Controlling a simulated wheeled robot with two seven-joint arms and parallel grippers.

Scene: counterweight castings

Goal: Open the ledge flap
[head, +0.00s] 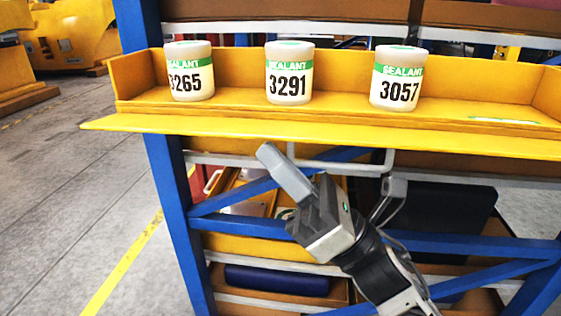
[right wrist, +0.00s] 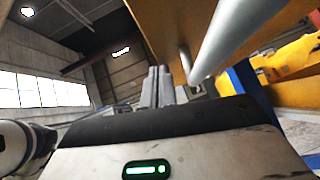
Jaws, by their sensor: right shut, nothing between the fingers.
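The yellow ledge flap (head: 330,138) runs along the front of the yellow ledge and sticks out toward me, roughly level, below the ledge's floor. A pale bar handle (head: 340,169) hangs under the flap. My right gripper (head: 268,153) is below the flap's front edge, by the left end of the handle, fingers together and empty. In the right wrist view the closed fingers (right wrist: 158,88) point up beside the grey handle bar (right wrist: 222,45), with the yellow flap (right wrist: 165,25) behind. I cannot tell whether the fingers touch the bar. My left gripper is not in view.
Three sealant tubs stand on the ledge: 3265 (head: 189,72), 3291 (head: 290,72) and 3057 (head: 397,78). Blue rack braces (head: 240,190) and lower shelves with boxes lie behind my right arm. The floor (head: 70,200) at left is clear.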

